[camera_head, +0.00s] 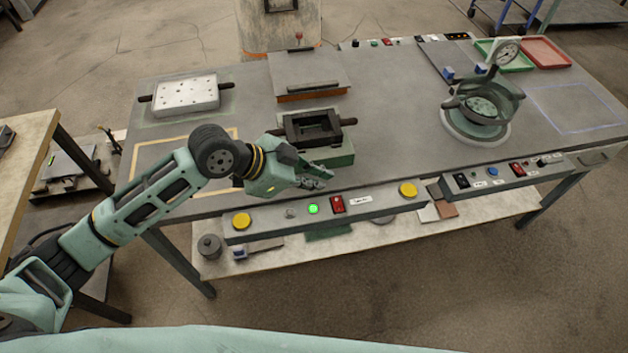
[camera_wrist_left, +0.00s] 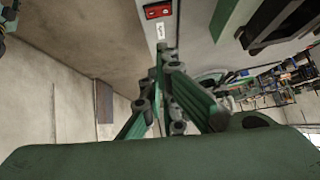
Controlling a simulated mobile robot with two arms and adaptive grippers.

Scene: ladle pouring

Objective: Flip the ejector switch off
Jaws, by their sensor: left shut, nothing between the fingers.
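A red switch (camera_head: 337,204) sits on the front control panel (camera_head: 375,205) of the table, between a lit green light (camera_head: 313,209) and a white label (camera_head: 360,199). The label is too small to read. My left gripper (camera_head: 320,178) is shut and empty. It is just behind and above the panel, a little to the left of the switch, and apart from it. In the left wrist view the red switch (camera_wrist_left: 158,11) shows at the top, beyond the fingertips of my left gripper (camera_wrist_left: 167,55). Which way the switch is tipped cannot be told. My right gripper is out of view.
Yellow buttons (camera_head: 241,221) flank the panel. An open dark mold box (camera_head: 308,128) on a green base stands behind my left gripper. A second panel (camera_head: 510,174) with another red switch is to the right. A round gauge fixture (camera_head: 477,125) stands at the right.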

